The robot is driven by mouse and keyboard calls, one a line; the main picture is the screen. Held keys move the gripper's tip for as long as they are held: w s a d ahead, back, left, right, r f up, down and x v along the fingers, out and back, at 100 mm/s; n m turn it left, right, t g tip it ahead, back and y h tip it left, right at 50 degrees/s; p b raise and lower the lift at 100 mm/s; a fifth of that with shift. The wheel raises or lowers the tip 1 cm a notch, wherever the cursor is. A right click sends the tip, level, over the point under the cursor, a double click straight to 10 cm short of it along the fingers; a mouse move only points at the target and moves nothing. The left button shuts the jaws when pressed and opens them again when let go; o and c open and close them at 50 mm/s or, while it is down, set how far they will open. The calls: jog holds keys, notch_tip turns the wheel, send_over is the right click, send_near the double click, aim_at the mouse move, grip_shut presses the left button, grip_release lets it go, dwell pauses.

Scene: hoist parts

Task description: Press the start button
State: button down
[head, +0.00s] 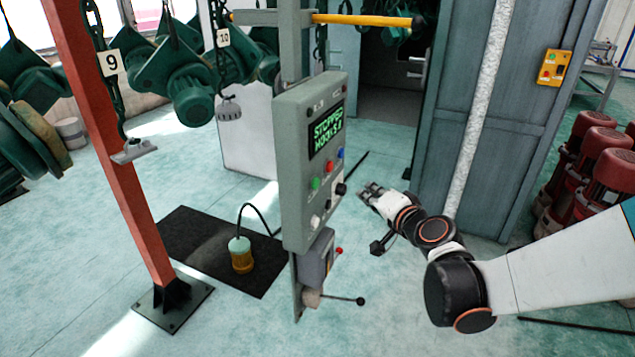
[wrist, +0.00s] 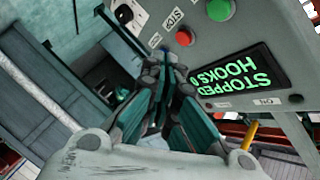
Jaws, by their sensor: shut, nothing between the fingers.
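The grey control box (head: 308,200) stands upright on a post in the middle of the head view. Its green button (head: 315,183) sits in a slanted row with a red button (head: 329,166) and a blue button (head: 341,153). In the wrist view the green button (wrist: 218,10) is at the top, beyond the red button (wrist: 184,38) from my fingertips. My gripper (head: 366,190) is shut and empty, to the right of the box. In the wrist view its fingertips (wrist: 163,68) appear close to the blue button's corner of the panel; contact cannot be told.
The box's screen (head: 326,130) reads STOPPED and HOOKS in green. A red post (head: 108,140) stands at left. A grey cabinet (head: 500,120) stands behind my arm.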

aim_at(315, 183)
jog(key=shift+a, duration=0.1)
jog(key=w+a, duration=0.3)
jog(key=a, duration=0.5)
jog(key=shift+a, duration=0.15)
dwell(1.5)
jog(key=shift+w+a, duration=0.15)
jog(key=shift+a, duration=0.1)
